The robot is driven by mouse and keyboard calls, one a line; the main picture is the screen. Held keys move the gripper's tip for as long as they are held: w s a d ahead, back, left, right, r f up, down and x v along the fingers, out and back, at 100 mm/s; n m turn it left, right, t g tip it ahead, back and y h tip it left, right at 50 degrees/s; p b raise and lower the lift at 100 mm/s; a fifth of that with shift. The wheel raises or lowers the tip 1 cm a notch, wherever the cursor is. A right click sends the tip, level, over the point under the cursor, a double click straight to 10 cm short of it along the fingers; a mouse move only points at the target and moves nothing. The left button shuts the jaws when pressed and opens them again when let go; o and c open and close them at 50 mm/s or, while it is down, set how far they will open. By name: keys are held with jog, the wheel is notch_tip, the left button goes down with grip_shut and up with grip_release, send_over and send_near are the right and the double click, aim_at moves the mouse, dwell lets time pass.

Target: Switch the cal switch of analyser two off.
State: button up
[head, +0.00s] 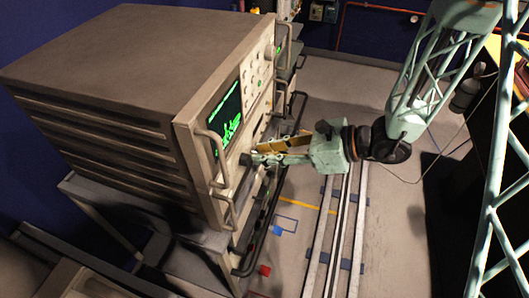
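A large beige analyser (130,60) with a green trace on its screen (228,120), knobs and front handles stands on a grey bench at the left. I cannot read a label that says which analyser it is. My gripper (252,157) reaches from the right to the lower part of this front panel. Its fingertips are at or very close to the panel; I cannot tell whether they touch. The fingers overlap in this view, so their opening is unclear. The cal switch cannot be made out; the fingers may cover it.
Another equipment unit (286,45) stands beyond the analyser. Handles (217,158) stick out from the front panel, and dark bars run along the bench front. Floor rails (338,235) run below my arm. A dark desk (470,180) is at the right. The floor between is mostly open.

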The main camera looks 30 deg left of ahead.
jog(key=shift+d, duration=0.1)
jog(key=v, duration=1.1)
jog(key=shift+d+r, duration=0.2)
jog(key=shift+d, duration=0.15)
jog(key=shift+w, duration=0.1)
dwell(0.6)
jog(key=s+d+r+n+h, duration=0.4)
jog(key=s+d+r+n, duration=0.5)
jog(key=d+r, duration=0.35)
jog(key=s+d+r+n+t+h, duration=0.2)
jog(key=s+d+r, duration=0.1)
jog(key=d, duration=0.6)
jog(key=s+d+r+n+t+h, duration=0.2)
jog(key=s+d+r+h, duration=0.1)
jog(key=d, duration=0.6)
jog(key=s+d+r+n+t+h, duration=0.2)
jog(key=s+d+r, duration=0.3)
jog(key=d, duration=0.4)
jog(key=shift+d+t+h+p, duration=0.35)
jog(key=shift+t+h, duration=0.15)
jog(key=shift+h, duration=0.1)
jog(key=shift+a, duration=0.1)
dwell(0.6)
